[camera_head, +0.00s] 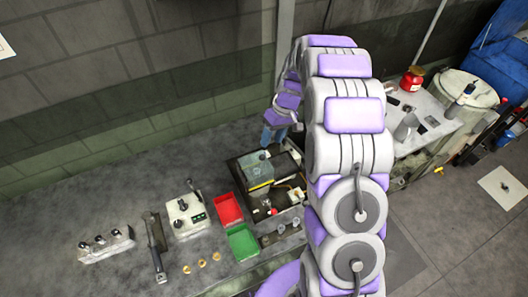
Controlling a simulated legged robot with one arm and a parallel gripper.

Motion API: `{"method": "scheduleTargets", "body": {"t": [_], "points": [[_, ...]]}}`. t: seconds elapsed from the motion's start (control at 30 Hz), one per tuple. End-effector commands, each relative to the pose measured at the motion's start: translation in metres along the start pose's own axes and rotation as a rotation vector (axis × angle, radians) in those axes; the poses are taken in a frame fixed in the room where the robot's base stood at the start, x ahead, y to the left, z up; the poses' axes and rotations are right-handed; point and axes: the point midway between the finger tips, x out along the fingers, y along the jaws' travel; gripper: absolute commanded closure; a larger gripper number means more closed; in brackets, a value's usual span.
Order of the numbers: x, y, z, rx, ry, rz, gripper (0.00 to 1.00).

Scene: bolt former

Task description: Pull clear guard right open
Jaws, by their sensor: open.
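A small bench machine, apparently the bolt former (259,185), stands on the worktop left of my arm. It has a dark base and a grey upper block with a yellow strip. The clear guard is hard to make out at this size, and I cannot tell its position. My arm rises through the middle of the picture and bends down behind the machine. My gripper (272,134) is open at the machine's upper back edge. Its fingertips are small and partly hidden, and I cannot tell whether they touch anything. My arm covers the machine's right side.
A red bin (228,209) and a green bin (243,242) stand left of the machine. A white control box (186,214), a dark lever tool (154,245) and brass-coloured pieces (202,264) lie further left. A side table (437,108) is at right, and a wall runs behind.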

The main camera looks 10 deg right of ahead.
Motion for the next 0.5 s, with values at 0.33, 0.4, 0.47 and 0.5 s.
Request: {"method": "scheduleTargets", "body": {"t": [0.33,0.4,0.47,0.5], "points": [[0.062,-0.018,-0.006,-0.001,-0.008,0.016,0.48],[0.068,-0.018,-0.006,-0.002,-0.009,0.016,0.48],[0.071,-0.015,-0.005,-0.001,-0.008,0.013,0.48],[0.072,-0.013,-0.004,0.0,-0.007,0.011,0.48]]}}
